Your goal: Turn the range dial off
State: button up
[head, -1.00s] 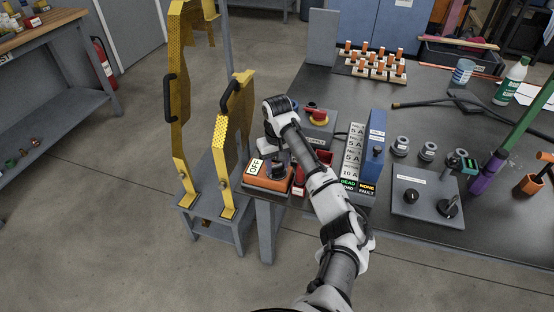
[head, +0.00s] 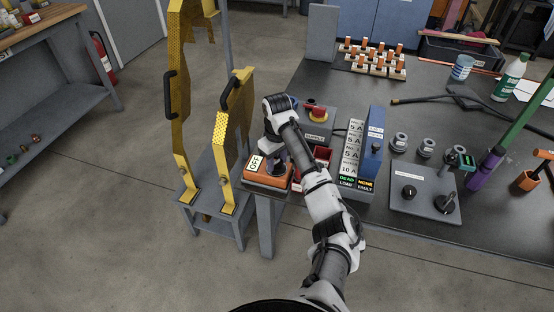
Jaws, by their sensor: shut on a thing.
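The orange meter (head: 258,180) sits at the left front corner of the dark bench, with a white display reading OFF (head: 255,163) on its left side. My gripper (head: 276,168) points down over the middle of the meter, where the range dial is. Its fingers are shut on the dial, which is mostly hidden under the gripper and wrist. The dial's pointer angle cannot be seen.
A red bin (head: 322,156) stands right of the meter, with a blue fault panel (head: 373,150) beyond. A yellow guard (head: 232,140) stands close on the left.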

aim_at(277, 162)
jog(key=o, duration=1)
notch_tip(277, 162, up, 14)
jog(key=shift+f+p, duration=0.1)
jog(key=shift+p, duration=0.45)
